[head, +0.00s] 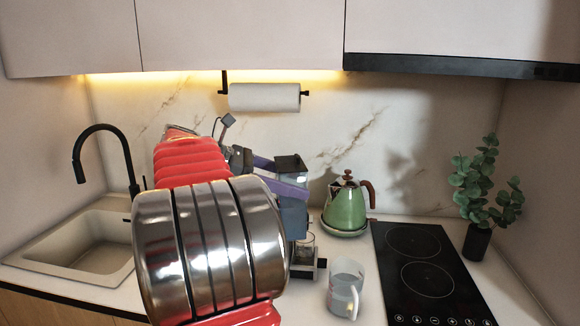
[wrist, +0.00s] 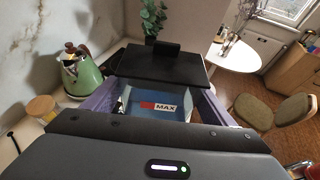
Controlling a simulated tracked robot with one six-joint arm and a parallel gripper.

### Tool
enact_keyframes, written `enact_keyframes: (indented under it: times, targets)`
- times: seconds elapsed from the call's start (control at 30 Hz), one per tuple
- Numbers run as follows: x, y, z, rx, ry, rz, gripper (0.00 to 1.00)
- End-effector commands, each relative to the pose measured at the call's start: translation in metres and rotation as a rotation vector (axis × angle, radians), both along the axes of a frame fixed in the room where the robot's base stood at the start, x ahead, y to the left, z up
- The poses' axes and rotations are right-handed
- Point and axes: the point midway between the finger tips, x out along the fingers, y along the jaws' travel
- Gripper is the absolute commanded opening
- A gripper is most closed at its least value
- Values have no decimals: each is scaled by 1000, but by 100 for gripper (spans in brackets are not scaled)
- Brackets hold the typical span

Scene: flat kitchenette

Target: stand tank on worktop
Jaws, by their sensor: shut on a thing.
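The tank (head: 292,220) is a tall, see-through box with a black lid and bluish contents. In the wrist view the tank (wrist: 140,104) shows a red and white MAX label and its black lid at the far side. My gripper (head: 290,184) has purple fingers and is shut on the tank's sides; in the wrist view the fingers (wrist: 158,98) lie on both sides of it. In the head view the tank is upright in front of the back wall, over the worktop (head: 390,312). My arm hides part of the worktop, and I cannot tell whether the tank's base touches anything.
A green kettle (head: 346,207), a measuring jug (head: 345,282), a black hob (head: 425,270) and a plant (head: 480,200) stand further right. The sink (head: 80,245) is at left.

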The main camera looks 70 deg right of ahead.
Motion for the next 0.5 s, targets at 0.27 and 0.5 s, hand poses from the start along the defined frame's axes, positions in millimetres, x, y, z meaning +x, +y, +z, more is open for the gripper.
enact_keyframes:
  times: [0.27, 0.5]
  targets:
    - [34, 44, -39, 0, 1, 157, 16]
    - [65, 84, -77, 1, 1, 299, 16]
